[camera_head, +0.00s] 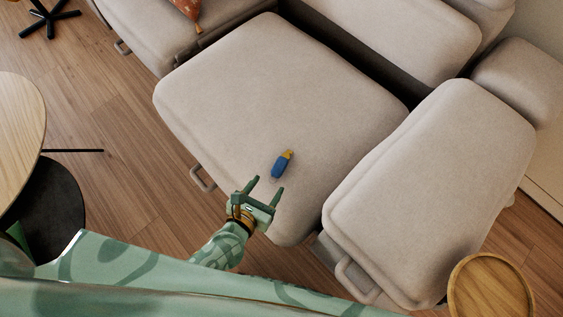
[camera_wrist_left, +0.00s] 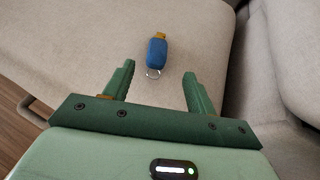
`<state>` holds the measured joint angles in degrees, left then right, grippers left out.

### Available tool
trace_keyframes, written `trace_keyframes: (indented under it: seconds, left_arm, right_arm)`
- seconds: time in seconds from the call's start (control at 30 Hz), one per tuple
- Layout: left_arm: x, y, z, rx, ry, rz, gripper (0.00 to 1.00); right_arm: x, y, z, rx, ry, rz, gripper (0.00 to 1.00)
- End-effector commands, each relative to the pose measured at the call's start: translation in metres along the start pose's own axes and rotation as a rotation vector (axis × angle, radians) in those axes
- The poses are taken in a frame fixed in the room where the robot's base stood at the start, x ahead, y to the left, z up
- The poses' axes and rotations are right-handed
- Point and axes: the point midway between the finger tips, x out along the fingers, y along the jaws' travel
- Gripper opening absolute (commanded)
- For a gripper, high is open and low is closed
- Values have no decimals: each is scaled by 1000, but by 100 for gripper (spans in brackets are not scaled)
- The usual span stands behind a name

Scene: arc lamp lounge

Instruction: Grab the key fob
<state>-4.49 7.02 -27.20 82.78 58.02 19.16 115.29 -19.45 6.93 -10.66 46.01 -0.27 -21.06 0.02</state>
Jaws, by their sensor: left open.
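The key fob (camera_head: 281,166) is blue with a yellow end and lies on the beige sofa seat (camera_head: 270,85). In the left wrist view the key fob (camera_wrist_left: 156,52) shows a metal ring at its near end. My left gripper (camera_head: 266,185) is open and empty. Its two green fingers point toward the fob, which lies just beyond the fingertips. In the left wrist view the left gripper (camera_wrist_left: 158,70) has the fob's ring between the lines of its fingertips, with the body further ahead. My right gripper is not in view.
A round wooden tray or table (camera_head: 490,290) is at the lower right. A round pale table (camera_head: 18,130) stands at the left. The seat around the fob is clear.

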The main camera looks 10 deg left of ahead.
Motion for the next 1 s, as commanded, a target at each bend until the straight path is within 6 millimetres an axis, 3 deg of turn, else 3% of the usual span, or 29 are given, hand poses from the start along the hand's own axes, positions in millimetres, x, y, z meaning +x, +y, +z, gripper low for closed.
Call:
trace_keyframes:
  seconds: [0.13,0.43,0.6,0.7,1.0]
  left_arm:
    - [30,0,-3,0,2,1,56]
    - [47,1,0,2,1,0,56]
    - [76,4,3,1,4,0,56]
    - [87,4,3,1,4,0,56]
    - [93,4,6,5,2,-1,56]
  right_arm:
    - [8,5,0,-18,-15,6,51]
    - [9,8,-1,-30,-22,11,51]
    - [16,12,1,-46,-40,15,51]
    - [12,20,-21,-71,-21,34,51]
    - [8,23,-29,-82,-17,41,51]
